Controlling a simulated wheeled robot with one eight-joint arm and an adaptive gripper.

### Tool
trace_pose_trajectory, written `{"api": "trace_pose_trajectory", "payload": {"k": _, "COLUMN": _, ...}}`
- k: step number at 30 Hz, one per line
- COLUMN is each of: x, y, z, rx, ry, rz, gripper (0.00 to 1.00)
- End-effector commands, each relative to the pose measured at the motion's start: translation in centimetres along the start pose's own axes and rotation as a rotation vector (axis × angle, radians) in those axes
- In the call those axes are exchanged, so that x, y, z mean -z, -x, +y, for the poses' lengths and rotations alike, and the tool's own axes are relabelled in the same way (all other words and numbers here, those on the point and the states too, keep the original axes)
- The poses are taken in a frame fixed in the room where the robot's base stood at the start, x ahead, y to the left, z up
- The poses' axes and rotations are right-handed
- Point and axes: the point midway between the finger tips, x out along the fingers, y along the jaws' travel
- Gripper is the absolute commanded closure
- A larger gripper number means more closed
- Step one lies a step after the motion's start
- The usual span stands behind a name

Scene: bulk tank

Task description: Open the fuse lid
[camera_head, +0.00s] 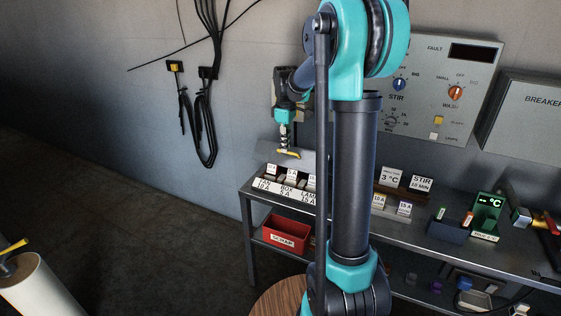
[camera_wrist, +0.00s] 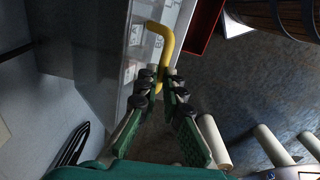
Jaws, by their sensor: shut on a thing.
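My gripper (camera_head: 285,146) is above the left end of the grey bench, in front of the wall. In the wrist view my gripper (camera_wrist: 160,80) is shut on a yellow hooked bar (camera_wrist: 163,45), whose bent end curves left, beyond the fingertips. The yellow bar also shows below my gripper in the head view (camera_head: 289,154). A box (camera_head: 277,88) on the wall behind my arm is mostly hidden. A plain grey plate (camera_head: 268,153) stands behind the yellow bar. I cannot tell which part is the fuse lid, or whether the bar touches it.
Labelled white blocks (camera_head: 272,184) stand on the bench (camera_head: 247,190) just below my gripper. A red scrap bin (camera_head: 283,233) sits on the shelf beneath. Cables (camera_head: 208,120) hang on the wall to the left. A control panel (camera_head: 430,85) is at the right. Floor at left is mostly clear.

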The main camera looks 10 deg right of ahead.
Motion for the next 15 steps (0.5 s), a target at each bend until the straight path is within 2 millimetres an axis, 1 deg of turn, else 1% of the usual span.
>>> {"api": "trace_pose_trajectory", "payload": {"k": 1, "x": -0.3, "y": 0.2, "z": 2.2, "rx": -0.028, "ry": -0.008, "rz": -0.002, "gripper": 1.0}}
{"api": "trace_pose_trajectory", "payload": {"k": 6, "x": -0.5, "y": 1.8, "z": 5.3, "rx": -0.028, "ry": -0.008, "rz": -0.002, "gripper": 1.0}}
{"api": "trace_pose_trajectory", "payload": {"k": 15, "x": -0.8, "y": 3.4, "z": 10.9, "rx": -0.027, "ry": -0.007, "rz": -0.003, "gripper": 1.0}}
